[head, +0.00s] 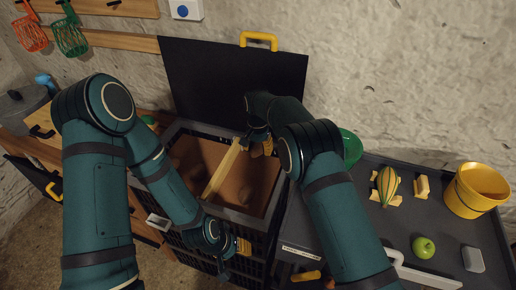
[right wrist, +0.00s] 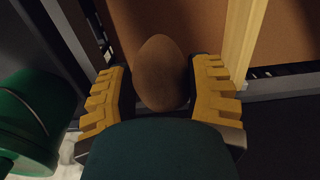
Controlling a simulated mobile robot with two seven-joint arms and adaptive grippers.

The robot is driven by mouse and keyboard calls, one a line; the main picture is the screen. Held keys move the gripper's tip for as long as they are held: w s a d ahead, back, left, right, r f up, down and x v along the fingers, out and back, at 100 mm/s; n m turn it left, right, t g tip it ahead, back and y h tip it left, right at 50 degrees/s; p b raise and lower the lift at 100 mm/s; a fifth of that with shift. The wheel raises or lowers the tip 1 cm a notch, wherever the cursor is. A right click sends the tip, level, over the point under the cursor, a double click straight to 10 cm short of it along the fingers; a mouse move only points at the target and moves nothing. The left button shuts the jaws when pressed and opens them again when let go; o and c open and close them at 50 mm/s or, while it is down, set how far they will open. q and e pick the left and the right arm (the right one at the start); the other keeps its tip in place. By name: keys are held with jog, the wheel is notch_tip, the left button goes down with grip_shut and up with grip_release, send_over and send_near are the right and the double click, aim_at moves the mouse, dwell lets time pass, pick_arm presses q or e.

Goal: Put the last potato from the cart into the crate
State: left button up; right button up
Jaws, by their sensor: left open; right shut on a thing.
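The potato (right wrist: 162,72) is brown and egg-shaped and sits between the yellow finger pads of my right gripper (right wrist: 163,88) in the right wrist view. In the head view my right gripper (head: 262,144) is over the back right part of the crate (head: 248,222), mostly hidden by its arm, so the potato hardly shows there. The crate is dark with a brown inside, split by a wooden divider (head: 222,172). Brown lumps like potatoes lie in both compartments. My left gripper (head: 236,256) is open and empty in front of the crate, low down.
The crate's black lid (head: 230,80) stands open behind. A dark top (head: 385,230) at right holds a yellow bucket (head: 476,190), a striped squash (head: 386,184), a green apple (head: 423,247) and a grey block (head: 473,259).

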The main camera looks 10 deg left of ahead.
jog(key=shift+f, duration=0.1)
dwell(0.3)
jog(key=b, duration=0.4)
send_over(258, 173)
jog(key=shift+f, duration=2.85)
jog(key=shift+f+b, duration=1.5)
jog(key=shift+f, duration=1.05)
jog(key=o, duration=0.8)
